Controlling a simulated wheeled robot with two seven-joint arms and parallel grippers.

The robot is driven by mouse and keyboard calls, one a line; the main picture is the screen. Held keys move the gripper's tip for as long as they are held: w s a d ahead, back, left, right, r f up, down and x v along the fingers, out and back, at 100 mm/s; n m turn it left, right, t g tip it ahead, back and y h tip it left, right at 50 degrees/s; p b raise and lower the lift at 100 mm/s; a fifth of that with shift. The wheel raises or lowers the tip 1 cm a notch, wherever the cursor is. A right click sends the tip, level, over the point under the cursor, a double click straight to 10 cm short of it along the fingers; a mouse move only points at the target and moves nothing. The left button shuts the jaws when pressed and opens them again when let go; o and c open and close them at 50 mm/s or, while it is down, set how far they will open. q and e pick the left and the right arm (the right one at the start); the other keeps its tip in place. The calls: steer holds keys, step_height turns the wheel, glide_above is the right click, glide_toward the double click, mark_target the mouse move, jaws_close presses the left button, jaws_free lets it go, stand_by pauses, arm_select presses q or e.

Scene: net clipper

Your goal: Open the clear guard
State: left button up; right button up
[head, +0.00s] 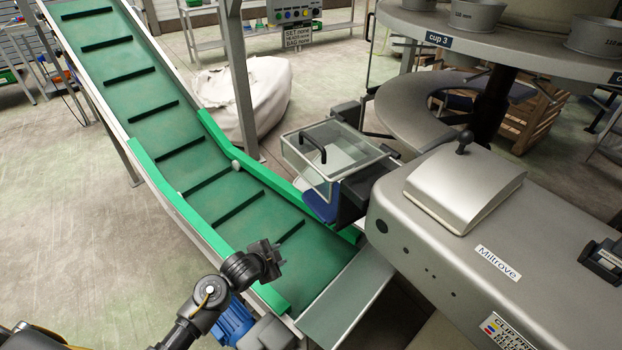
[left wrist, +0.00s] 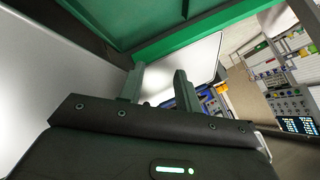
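The clear guard (head: 348,158) is a see-through box with a pale frame, beside the green conveyor at the machine's left end. A black bar handle (head: 313,146) is on its left part. It looks down over a blue part (head: 321,205). My left gripper (head: 273,260) is over the lower end of the conveyor, nearer than the guard and apart from it. In the left wrist view its two fingers (left wrist: 158,82) stand apart with nothing between them. The guard cannot be made out clearly in that view. My right gripper is not in view.
The green conveyor (head: 192,150) with dark cleats slopes down to a grey chute (head: 345,300). The grey Miltrove machine (head: 450,250) fills the right side. A round cup table (head: 510,50) stands behind. A white sack (head: 258,95) and a control panel (head: 293,14) are farther back.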

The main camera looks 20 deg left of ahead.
arm_select(q)
steer(key=w+d+r+m+t+h, duration=0.1)
steer(key=w+r+m+t, duration=0.35)
steer(key=r, duration=1.35)
steer(key=m+t+h, duration=0.1)
steer(key=m+h, duration=0.1)
steer(key=m, duration=0.4)
glide_toward(311, 142)
steer(key=x, duration=1)
steer(key=shift+w+d+f+b, duration=0.1)
steer(key=shift+w+b, duration=0.25)
steer(key=shift+w, duration=0.05)
steer(key=shift+c, duration=0.3)
jaws_close()
